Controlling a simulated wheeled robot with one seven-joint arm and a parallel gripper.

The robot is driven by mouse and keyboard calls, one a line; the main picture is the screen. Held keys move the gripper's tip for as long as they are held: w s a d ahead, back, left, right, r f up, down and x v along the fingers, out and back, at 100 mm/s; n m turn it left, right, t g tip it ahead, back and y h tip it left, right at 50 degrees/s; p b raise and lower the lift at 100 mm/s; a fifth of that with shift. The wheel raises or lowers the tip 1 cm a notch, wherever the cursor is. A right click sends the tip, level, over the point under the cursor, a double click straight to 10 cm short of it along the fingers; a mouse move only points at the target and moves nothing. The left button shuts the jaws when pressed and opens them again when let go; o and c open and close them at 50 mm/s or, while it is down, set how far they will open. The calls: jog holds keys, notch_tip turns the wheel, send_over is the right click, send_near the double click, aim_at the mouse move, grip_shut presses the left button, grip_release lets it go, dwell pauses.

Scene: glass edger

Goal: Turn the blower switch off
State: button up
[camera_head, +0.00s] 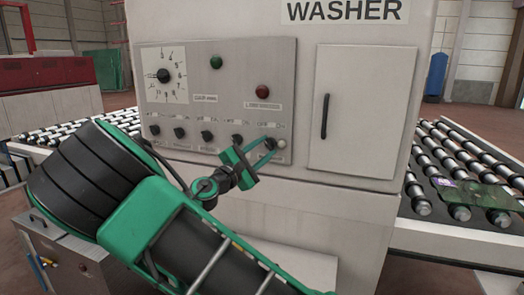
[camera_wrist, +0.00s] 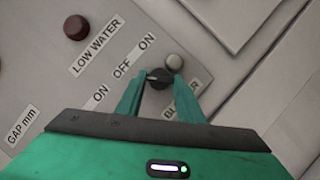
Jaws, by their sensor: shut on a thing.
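The blower switch (camera_wrist: 158,77) is a small black rotary knob on the grey control panel, with OFF and ON labels beside it. My gripper (camera_wrist: 156,82) is shut on this knob, one green finger on each side, in the wrist view. In the head view my gripper (camera_head: 267,147) reaches the last knob at the right end of the panel's lower row. A finger partly hides the BLOWER label (camera_wrist: 181,100). I cannot tell for certain which label the knob points to.
A pale round button or lamp (camera_wrist: 175,62) sits close beside the knob. A cabinet door (camera_head: 362,105) is to the right.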

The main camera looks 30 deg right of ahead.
jog(key=shift+w+a+f+n, duration=0.1)
jog(key=shift+f+n, duration=0.15)
jog(key=shift+n, duration=0.05)
jog(key=o, duration=1.1)
jog(key=shift+c, duration=0.2)
jog(key=shift+r, duration=0.1)
jog(key=v, duration=1)
jog(key=shift+a, duration=0.35)
